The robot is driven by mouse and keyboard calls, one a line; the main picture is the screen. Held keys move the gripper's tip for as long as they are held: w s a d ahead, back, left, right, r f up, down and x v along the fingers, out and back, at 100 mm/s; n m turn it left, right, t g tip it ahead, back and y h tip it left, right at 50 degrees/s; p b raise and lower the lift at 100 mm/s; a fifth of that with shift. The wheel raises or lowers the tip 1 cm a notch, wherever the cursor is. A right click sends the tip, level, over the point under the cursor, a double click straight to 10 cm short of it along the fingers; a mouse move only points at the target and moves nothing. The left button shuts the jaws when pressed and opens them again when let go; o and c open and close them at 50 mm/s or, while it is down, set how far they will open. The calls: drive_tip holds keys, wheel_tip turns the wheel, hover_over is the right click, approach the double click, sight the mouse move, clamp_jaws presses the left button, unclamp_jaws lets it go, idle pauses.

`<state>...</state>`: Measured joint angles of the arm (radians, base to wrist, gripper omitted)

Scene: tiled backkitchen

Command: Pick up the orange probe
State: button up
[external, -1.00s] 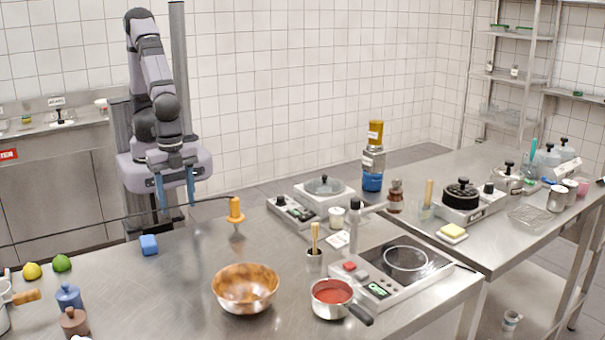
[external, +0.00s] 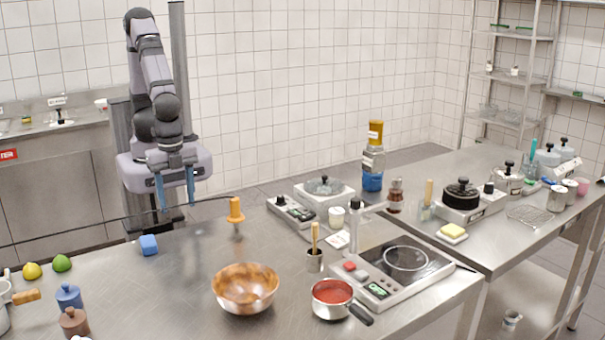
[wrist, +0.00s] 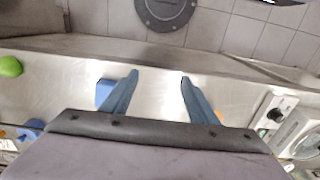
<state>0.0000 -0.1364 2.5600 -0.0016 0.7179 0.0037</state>
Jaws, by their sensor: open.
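The orange probe (external: 236,211) stands upright near the back edge of the steel table, with a dark cable running from its top off to the left. In the wrist view only a small orange patch (wrist: 219,117) shows beside the right finger, and the rest is hidden. My gripper (external: 176,207) is open and empty, its blue fingers pointing down. It hangs to the left of the probe, near the table's back edge, apart from it. In the wrist view the two fingers (wrist: 159,76) are spread with bare steel between them.
A blue block (external: 148,245) lies on the table near my gripper, left of the probe. A copper bowl (external: 245,287) stands in front of the probe. A scale with a lidded dish (external: 324,186) is to its right. The steel between block and bowl is clear.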

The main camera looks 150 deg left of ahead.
drive_tip(key=shift+c, duration=1.4)
